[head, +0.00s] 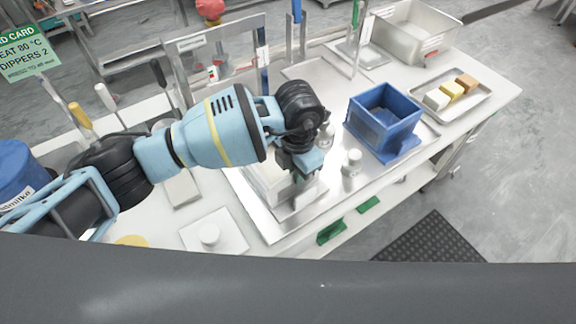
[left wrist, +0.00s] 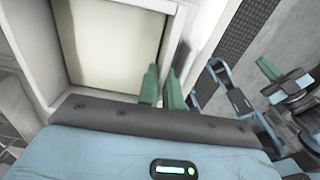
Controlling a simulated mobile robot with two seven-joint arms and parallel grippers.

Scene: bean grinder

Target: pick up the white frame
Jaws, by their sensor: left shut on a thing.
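The white frame (left wrist: 173,40) fills the upper left of the left wrist view, with pale walls around a beige flat inside. In the head view the white frame (head: 262,184) is on the metal tray and partly hidden by my left arm. My left gripper (head: 303,175) points down at its right side. In the left wrist view its green fingers (left wrist: 162,88) are shut on the frame's wall, one on each side. Light blue and black arm parts with a green piece, apparently my right gripper (left wrist: 282,78), show at the right; its jaws are unclear.
A blue open box (head: 385,118) stands right of the frame, with small clear jars (head: 351,162) between. A tray with several coloured blocks (head: 452,90) and a grey bin (head: 412,35) are farther back. A white plate (head: 227,240) lies near the front. Dark green pieces (head: 331,232) sit at the table edge.

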